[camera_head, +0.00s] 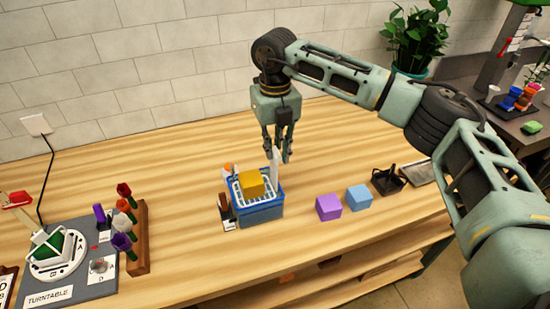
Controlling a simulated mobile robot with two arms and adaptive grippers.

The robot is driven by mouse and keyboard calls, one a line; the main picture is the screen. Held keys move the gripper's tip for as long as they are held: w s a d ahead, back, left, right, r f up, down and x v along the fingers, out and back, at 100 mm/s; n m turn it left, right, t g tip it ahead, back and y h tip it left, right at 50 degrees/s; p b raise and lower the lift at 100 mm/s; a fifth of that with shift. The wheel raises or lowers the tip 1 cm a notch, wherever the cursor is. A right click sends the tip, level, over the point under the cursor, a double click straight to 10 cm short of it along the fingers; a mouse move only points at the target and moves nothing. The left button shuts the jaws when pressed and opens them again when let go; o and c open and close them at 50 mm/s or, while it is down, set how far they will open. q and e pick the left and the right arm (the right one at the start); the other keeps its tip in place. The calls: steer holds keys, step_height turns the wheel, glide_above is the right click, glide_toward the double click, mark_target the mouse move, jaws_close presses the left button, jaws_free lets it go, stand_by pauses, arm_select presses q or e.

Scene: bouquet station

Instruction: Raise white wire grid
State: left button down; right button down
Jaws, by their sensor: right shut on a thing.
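The white wire grid (240,191) lies level at the top of a blue bin (262,212). A yellow block (251,183) rests on the grid. A white upright piece (274,168) rises at the bin's back right, seemingly the grid's handle. My right gripper (278,155) points down from above and is shut on this upright piece. Its fingers hide the top of the piece. How far the grid sits above the bin's rim is too small to tell. My left gripper is not in view.
A purple block (328,207) and a light blue block (358,197) stand right of the bin. A black holder (388,180) is farther right. At left are the turntable (57,252) and a wooden rack (139,235) beside several flowers. The table behind the bin is clear.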

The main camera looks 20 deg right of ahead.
steer(key=shift+r, duration=0.8)
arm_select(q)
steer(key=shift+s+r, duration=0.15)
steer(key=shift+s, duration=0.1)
arm_select(e)
steer(key=shift+w+r, duration=0.1)
steer(key=shift+r, duration=0.1)
steer(key=c, duration=2)
jaws_free()
steer(key=shift+r, duration=0.1)
steer(key=o, duration=0.3)
steer(key=shift+s, duration=0.2)
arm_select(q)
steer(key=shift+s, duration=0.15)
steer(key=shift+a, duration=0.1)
arm_select(e)
steer(key=shift+w, duration=0.1)
step_height(320, 180, up, 12)
steer(key=shift+f, duration=0.1)
steer(key=shift+f, duration=0.1)
